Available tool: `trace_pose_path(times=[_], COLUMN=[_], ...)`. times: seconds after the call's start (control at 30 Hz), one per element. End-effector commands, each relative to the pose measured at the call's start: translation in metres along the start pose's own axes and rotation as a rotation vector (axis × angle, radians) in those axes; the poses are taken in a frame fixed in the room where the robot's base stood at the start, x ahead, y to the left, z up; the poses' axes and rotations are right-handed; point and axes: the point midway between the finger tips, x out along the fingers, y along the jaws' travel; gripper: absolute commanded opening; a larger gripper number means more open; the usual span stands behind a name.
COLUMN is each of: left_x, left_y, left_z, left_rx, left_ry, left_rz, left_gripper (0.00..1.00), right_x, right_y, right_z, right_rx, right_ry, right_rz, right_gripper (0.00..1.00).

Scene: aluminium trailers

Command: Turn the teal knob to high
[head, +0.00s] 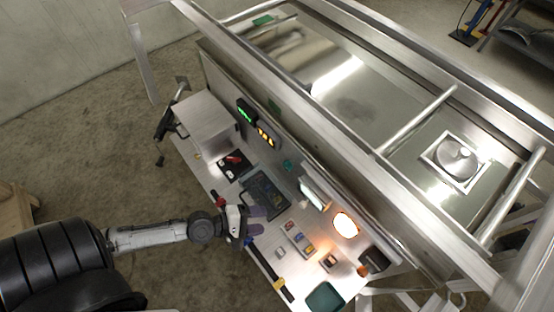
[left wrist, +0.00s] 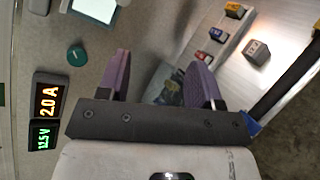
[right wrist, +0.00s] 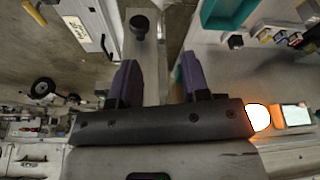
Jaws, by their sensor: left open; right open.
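The teal knob (head: 288,165) sits on the upright back panel of the bench, right of the displays. In the left wrist view the knob (left wrist: 77,54) is a small teal disc with a pointer mark, left of the fingers and apart from them. I cannot read its setting. My left gripper (head: 257,220) is over the bench top, in front of and below the knob. Its purple fingers (left wrist: 160,75) are open with nothing between them. My right gripper (right wrist: 159,82) shows only in its own wrist view, open and empty, away from the knob.
A green display (head: 246,113) and an orange display (head: 266,138) are on the panel. A red-handled switch (head: 233,160), a dark tray (head: 264,195), small coloured blocks (head: 300,242), a bright lamp (head: 345,225) and a teal bin (head: 325,297) crowd the bench.

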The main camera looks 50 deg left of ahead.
Motion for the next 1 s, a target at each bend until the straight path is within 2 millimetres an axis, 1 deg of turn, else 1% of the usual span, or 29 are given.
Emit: trace_pose_path(times=[0.03,0.1,0.2,0.3,0.4,0.53,0.67,0.73,0.87,1.0], left_x=[-0.001,-0.004,-0.012,-0.018,-0.023,-0.023,-0.019,-0.014,0.002,0.025], left_y=[0.012,0.030,0.050,0.063,0.070,0.071,0.074,0.077,0.088,0.100], left_z=[-0.009,-0.019,-0.031,-0.039,-0.042,-0.043,-0.043,-0.045,-0.049,-0.055], left_rx=[-0.164,-0.393,-0.654,-0.833,-0.954,-1.052,-1.092,-1.097,-1.095,-1.094], left_ry=[0.032,0.059,0.061,0.037,0.005,-0.024,-0.037,-0.039,-0.041,-0.041], left_rz=[0.090,0.220,0.379,0.492,0.553,0.568,0.570,0.570,0.572,0.570], left_gripper=[0.60,0.60,0.60,0.60,0.60,0.60,0.60,0.60,0.60,0.60], right_x=[0.000,0.000,0.001,0.001,0.001,0.001,0.000,-0.002,-0.007,-0.013], right_y=[0.001,0.002,0.003,0.004,0.006,0.005,0.004,0.004,0.003,0.002], right_z=[0.000,0.000,0.001,0.001,0.001,0.001,0.001,0.000,-0.002,-0.004], right_rx=[-0.002,-0.005,-0.008,-0.011,-0.014,-0.013,-0.010,-0.008,-0.006,-0.003], right_ry=[-0.001,-0.001,-0.002,-0.003,-0.004,-0.005,-0.004,-0.004,-0.004,-0.004], right_rz=[0.002,0.004,0.007,0.011,0.015,0.014,0.011,0.009,0.006,0.004], right_gripper=[0.43,0.43,0.43,0.43,0.43,0.43,0.43,0.43,0.43,0.43])
